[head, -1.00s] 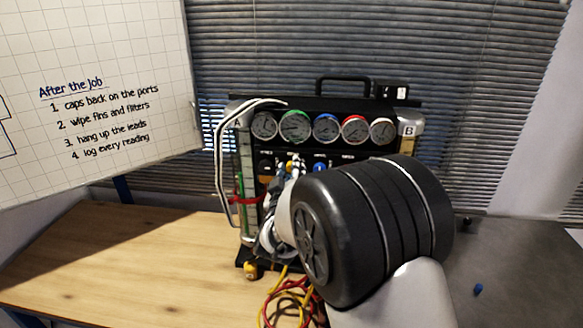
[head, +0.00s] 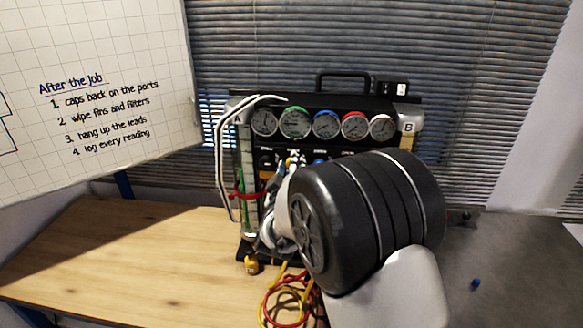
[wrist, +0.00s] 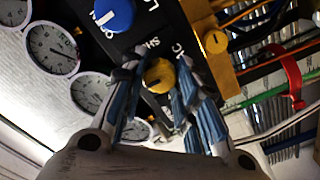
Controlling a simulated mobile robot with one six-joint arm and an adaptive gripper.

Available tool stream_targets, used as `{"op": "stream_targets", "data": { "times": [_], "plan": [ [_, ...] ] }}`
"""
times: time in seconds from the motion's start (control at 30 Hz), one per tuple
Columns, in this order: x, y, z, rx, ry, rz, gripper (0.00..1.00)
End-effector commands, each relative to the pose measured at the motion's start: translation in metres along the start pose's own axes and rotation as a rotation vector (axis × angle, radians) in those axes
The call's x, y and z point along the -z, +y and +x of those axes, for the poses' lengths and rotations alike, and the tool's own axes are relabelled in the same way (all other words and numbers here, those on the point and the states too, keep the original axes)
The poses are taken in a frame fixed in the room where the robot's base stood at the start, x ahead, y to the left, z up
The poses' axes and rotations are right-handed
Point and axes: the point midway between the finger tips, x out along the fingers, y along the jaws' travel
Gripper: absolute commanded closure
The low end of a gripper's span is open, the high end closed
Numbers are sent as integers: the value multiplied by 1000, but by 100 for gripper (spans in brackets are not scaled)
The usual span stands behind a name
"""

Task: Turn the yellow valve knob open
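The yellow valve knob (wrist: 158,75) is on the dark panel in the wrist view, with part of the word "SHUT" or similar beside it. My gripper (wrist: 160,88) has its two blue-padded fingers on either side of the knob. The fingers stand apart, with the knob between their tips; firm contact does not show. In the head view my gripper (head: 281,190) is in front of the gauge rig (head: 340,108), and my arm and fingers hide most of the lower panel.
A blue knob (wrist: 115,13) is close by on the panel, and a brass-coloured knob (wrist: 215,42) sits on a yellow block. Red and yellow hoses (head: 288,300) lie on the wooden bench (head: 130,250) below. White hoses (head: 222,165) hang at the rig's left.

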Motion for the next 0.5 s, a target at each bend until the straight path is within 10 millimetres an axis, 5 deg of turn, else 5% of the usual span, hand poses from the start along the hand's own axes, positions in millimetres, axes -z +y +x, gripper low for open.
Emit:
{"op": "stream_targets", "data": {
  "times": [0.27, 0.5],
  "plan": [
    [0, 0, 0, 0, 0, 1, 52],
    [0, 0, 0, 0, 0, 1, 52]
  ]
}}
